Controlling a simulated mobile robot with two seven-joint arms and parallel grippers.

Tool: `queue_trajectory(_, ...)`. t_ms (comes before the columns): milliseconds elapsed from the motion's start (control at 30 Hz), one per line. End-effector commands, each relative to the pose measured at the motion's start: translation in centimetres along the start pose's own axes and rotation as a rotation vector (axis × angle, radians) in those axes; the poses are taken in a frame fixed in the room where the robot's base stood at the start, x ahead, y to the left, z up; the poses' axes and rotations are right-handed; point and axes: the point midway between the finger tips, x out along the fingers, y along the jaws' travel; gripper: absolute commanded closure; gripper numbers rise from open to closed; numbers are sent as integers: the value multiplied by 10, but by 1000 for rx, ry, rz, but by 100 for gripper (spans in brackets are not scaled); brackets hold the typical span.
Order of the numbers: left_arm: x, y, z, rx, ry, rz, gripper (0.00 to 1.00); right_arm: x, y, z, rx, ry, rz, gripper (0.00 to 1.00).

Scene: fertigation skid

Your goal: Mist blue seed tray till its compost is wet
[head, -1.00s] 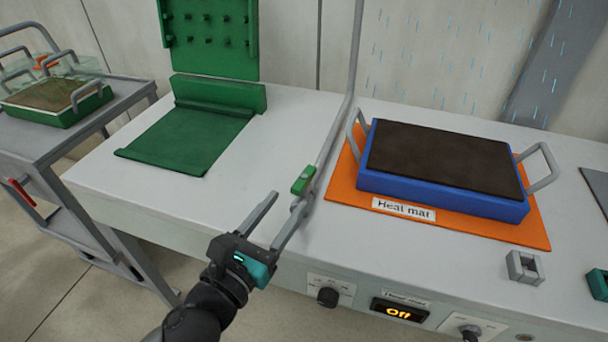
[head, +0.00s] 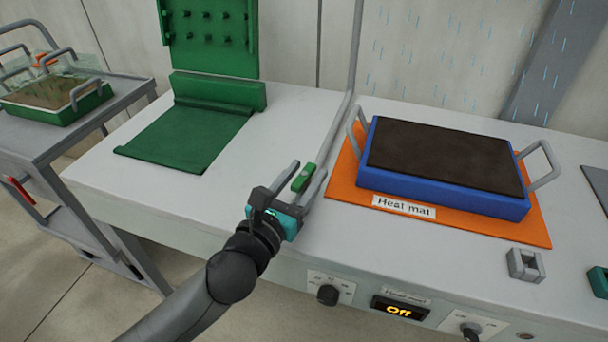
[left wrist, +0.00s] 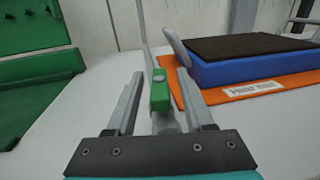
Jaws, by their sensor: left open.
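The blue seed tray (head: 440,195) sits on the orange heat mat with dark brown compost (head: 445,158) and a grey loop handle at each end. It also shows in the left wrist view (left wrist: 228,72). A green block-like handle (head: 303,178) sits at the lower end of a thin grey pipe (head: 345,115) that runs up the wall. My left gripper (head: 309,167) is open, its fingers on either side of the green handle. In the left wrist view the handle (left wrist: 159,93) stands between the fingers, with gaps showing. My right gripper is out of view.
The heat mat (head: 346,190) has a panel reading "Off" (head: 398,309) and knobs (head: 327,295) below it. A green mat (head: 185,138) and pegboard (head: 210,35) are left. A cart (head: 50,150) holds a green tray (head: 50,114). Blue streaks (head: 425,50) show against the back wall.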

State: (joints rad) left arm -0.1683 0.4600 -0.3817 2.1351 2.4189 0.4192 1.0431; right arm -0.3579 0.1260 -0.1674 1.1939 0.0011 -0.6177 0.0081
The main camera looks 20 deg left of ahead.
Motion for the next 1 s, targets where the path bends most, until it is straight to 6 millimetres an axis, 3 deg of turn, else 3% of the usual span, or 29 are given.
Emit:
queue_trajectory(133,0,0,0,0,0,0,49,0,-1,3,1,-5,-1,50)
queue_trajectory(600,0,0,0,-1,0,-1,100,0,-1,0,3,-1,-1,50)
queue_trajectory(1000,0,0,0,0,0,-7,100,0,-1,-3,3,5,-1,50)
